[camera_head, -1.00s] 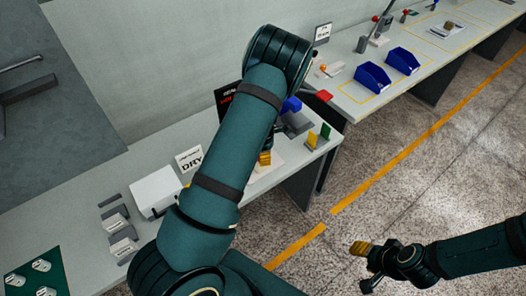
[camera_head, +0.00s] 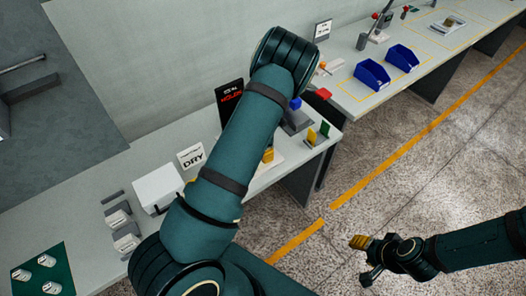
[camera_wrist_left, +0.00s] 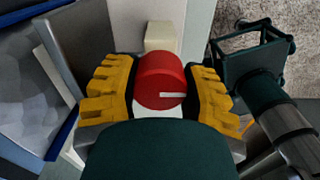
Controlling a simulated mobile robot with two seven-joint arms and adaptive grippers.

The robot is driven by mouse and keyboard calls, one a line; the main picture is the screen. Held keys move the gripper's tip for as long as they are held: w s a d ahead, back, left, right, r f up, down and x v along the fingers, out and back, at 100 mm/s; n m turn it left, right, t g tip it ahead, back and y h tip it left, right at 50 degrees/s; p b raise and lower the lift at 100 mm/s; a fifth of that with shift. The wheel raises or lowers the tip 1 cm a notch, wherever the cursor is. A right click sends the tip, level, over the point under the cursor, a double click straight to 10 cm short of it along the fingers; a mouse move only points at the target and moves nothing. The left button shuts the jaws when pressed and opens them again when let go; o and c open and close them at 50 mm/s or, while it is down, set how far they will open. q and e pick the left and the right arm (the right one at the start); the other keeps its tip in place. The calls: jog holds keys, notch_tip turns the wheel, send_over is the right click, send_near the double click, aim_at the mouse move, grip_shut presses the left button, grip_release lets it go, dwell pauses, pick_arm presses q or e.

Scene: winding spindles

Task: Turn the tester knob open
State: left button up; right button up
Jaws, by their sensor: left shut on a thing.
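The red round knob (camera_wrist_left: 160,80) with a white pointer line shows in the left wrist view. The line lies nearly level and points right. My left gripper (camera_wrist_left: 162,88) has its yellow fingers on both sides of the knob and is shut on it. A pale block shows just behind the knob. In the head view my left arm covers most of this area, and the knob cannot be made out there. A black display (camera_head: 230,98) with red letters stands behind the arm. My right gripper (camera_head: 359,242) hangs over the floor, apart from the benches; its finger gap is unclear.
A white DRY sign (camera_head: 190,157) and a white box (camera_head: 158,187) stand on the near bench, left of my arm. Blue bins (camera_head: 372,76) stand on the far bench. The floor right of the benches, with a yellow line (camera_head: 375,182), is clear.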

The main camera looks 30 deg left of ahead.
pick_arm(q)
jog(key=o, duration=1.2)
jog(key=shift+d, duration=0.1)
jog(key=shift+o, duration=0.2)
jog(key=shift+w+r, duration=0.1)
jog(key=shift+r, duration=3.9)
